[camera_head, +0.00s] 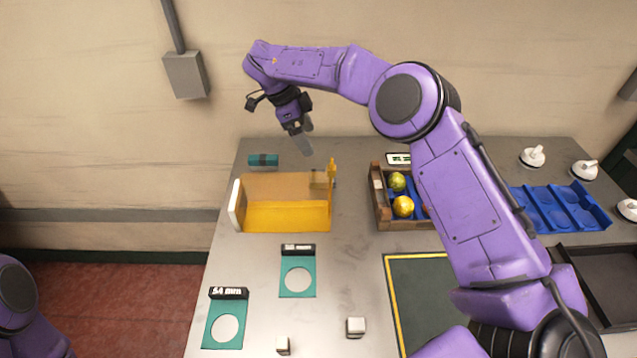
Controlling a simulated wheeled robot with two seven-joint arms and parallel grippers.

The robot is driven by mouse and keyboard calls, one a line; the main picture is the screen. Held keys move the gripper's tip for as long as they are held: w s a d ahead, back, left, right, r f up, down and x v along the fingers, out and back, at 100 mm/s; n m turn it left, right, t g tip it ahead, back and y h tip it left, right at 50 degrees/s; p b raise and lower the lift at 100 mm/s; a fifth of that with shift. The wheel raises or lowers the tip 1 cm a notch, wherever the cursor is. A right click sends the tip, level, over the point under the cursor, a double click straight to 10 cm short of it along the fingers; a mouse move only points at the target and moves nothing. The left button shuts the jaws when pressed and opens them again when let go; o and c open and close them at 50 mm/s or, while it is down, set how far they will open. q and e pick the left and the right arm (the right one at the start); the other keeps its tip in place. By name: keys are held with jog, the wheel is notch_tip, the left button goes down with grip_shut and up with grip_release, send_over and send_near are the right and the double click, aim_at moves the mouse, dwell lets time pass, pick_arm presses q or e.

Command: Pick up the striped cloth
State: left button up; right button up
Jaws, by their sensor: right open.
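A small teal bundle with dark bands, which looks like the striped cloth (263,160), lies near the back left edge of the table, behind the yellow box. My right gripper (304,145) is open and points down, to the right of the cloth and apart from it. No cloth shows between its fingers. My left gripper is out of view; only a purple part of my left arm shows at the lower left.
A yellow open box (285,217) with a white end stands just in front of the cloth. A wooden crate (378,205) with fruit is to its right. Teal gauge plates (297,259) and small blocks (355,327) lie nearer. A blue tray (560,207) is at the right.

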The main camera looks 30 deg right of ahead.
jog(key=b, duration=0.3)
send_near(322, 176)
jog(key=p+x, duration=0.4)
jog(key=x, duration=0.4)
jog(key=shift+d+f, duration=0.2)
jog(key=shift+f, duration=0.15)
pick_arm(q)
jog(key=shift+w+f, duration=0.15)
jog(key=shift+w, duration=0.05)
pick_arm(e)
jog(key=c, duration=1.2)
